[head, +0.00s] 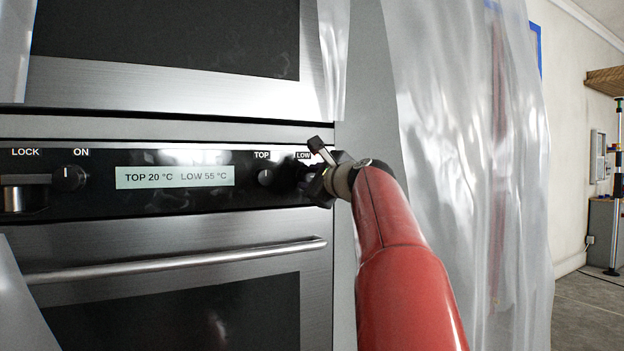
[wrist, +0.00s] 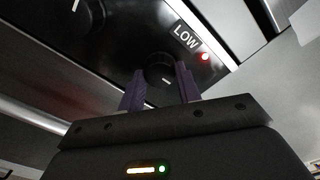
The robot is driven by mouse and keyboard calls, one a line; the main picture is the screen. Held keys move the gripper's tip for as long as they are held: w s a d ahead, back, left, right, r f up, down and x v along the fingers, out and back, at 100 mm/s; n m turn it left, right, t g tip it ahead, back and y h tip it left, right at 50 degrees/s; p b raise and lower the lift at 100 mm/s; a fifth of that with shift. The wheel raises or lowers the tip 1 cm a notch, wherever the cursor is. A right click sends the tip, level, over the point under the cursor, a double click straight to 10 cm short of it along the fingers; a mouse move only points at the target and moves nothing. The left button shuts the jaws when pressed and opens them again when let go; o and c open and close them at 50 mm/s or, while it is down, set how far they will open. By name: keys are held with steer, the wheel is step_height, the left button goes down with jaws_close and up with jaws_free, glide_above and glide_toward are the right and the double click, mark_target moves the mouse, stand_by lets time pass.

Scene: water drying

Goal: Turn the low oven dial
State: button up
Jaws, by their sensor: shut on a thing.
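The low oven dial (wrist: 158,72) is a round black knob below the LOW label in the wrist view. My gripper (wrist: 160,88) has its two purple fingers on either side of the dial and is shut on it. In the head view my gripper (head: 306,180) is at the right end of the black control panel (head: 213,200), and it and my wrist mostly hide the low dial. The display (head: 175,177) reads TOP 20 °C and LOW 55 °C. A red light (wrist: 205,57) is lit beside the LOW label in the wrist view.
The top dial (head: 265,177) is just left of the low dial. The ON dial (head: 69,178) and a lock latch (head: 22,192) are at the panel's left. An oven door handle (head: 180,261) runs below. Translucent plastic sheeting (head: 460,150) hangs at the right.

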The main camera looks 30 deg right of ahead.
steer(key=n+b, duration=0.1)
steer(key=n, duration=0.3)
steer(key=shift+f, duration=0.1)
steer(key=n+b, duration=0.1)
steer(key=n, duration=0.3)
steer(key=shift+d+n, duration=0.1)
steer(key=shift+n, duration=0.2)
steer(key=n+b, duration=0.1)
steer(key=n, duration=0.3)
steer(key=shift+n+b, duration=0.3)
steer(key=shift+b, duration=0.05)
steer(key=n+b, duration=0.1)
steer(key=n, duration=0.3)
steer(key=shift+n, duration=0.3)
steer(key=o, duration=1)
steer(key=shift+c, duration=0.2)
steer(key=shift+r, duration=0.2)
